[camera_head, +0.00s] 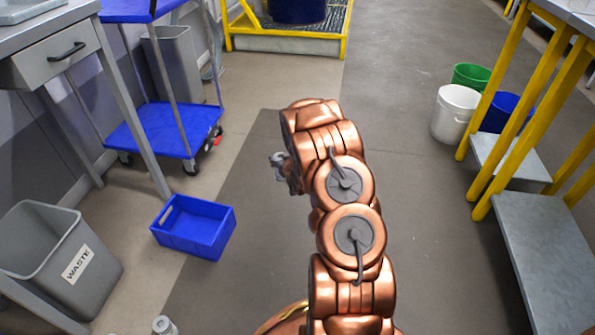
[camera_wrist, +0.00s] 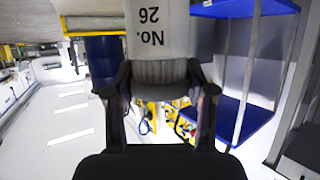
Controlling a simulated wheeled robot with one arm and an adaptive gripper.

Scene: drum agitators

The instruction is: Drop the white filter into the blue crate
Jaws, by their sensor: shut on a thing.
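The white filter (camera_wrist: 162,30) is a white cylinder marked "No. 26" with a grey ribbed end, and it appears upside down in the wrist view. My gripper (camera_wrist: 163,88) is shut on the ribbed end, one finger on each side. In the head view my gripper (camera_head: 281,165) is mostly hidden by my arm, and only a small grey-white part shows to its left. The blue crate (camera_head: 185,240) sits on the floor, left of and nearer than my gripper. My gripper is apart from it. The crate looks empty.
A grey waste bin (camera_head: 95,280) stands left of the crate, and a small pale cylinder (camera_head: 163,325) is cut off at the bottom edge. A blue-shelved cart (camera_head: 165,128) stands behind the crate. White (camera_head: 455,113) and green (camera_head: 470,76) buckets stand right. The middle floor is clear.

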